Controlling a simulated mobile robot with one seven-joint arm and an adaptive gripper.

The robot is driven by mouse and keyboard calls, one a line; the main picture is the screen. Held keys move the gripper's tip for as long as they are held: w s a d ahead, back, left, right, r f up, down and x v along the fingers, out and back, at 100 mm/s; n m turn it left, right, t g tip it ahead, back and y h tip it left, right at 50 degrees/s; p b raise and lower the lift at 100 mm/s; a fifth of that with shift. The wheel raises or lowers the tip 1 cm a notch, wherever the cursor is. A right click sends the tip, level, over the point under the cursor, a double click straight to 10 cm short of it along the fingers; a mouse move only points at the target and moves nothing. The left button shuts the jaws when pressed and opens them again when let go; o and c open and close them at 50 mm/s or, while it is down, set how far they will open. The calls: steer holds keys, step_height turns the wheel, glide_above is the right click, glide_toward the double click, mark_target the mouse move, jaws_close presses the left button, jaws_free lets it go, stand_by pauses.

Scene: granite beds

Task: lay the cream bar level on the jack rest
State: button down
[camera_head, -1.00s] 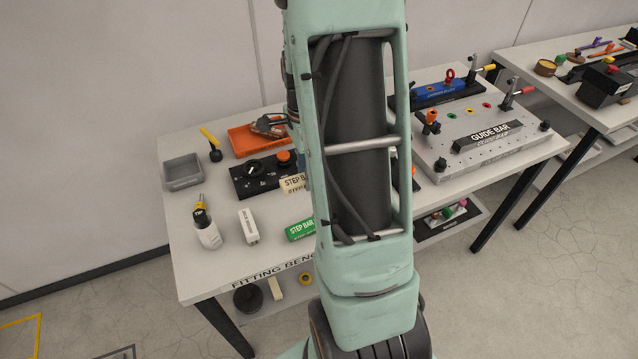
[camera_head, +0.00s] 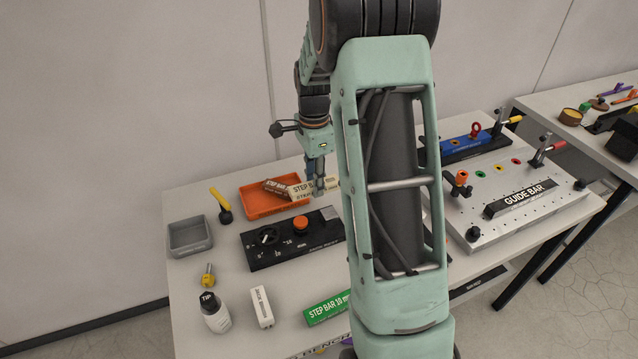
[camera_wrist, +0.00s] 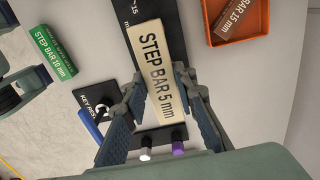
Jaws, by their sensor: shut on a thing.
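The cream bar, marked STEP BAR 5 mm, is in my gripper in the wrist view (camera_wrist: 153,42). It also shows in the head view (camera_head: 301,192), in front of the orange tray's right end. My gripper (camera_wrist: 160,88) is shut on it, one finger on each long side; in the head view my gripper (camera_head: 318,186) points down. The bar looks raised above the bench; its exact height and tilt are hard to tell. A black block (camera_head: 263,258) with a dial and an orange knob stands on the bench nearer the camera.
The orange tray (camera_head: 262,211) holds a red-brown bar. A grey bin (camera_head: 190,238), a white bottle (camera_head: 216,316), a white block (camera_head: 262,305) and a green step bar (camera_head: 325,309) stand around. My arm hides the bench's middle.

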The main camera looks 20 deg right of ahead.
stand_by(0.3)
step_height(320, 180, down, 9)
steer(key=b, duration=0.6)
steer(key=shift+f, duration=0.1)
steer(key=shift+f+b, duration=0.4)
steer(key=shift+b, duration=0.1)
stand_by(0.3)
steer(key=c, duration=1.5)
jaws_free()
step_height(320, 180, up, 12)
steer(key=shift+r, duration=0.1)
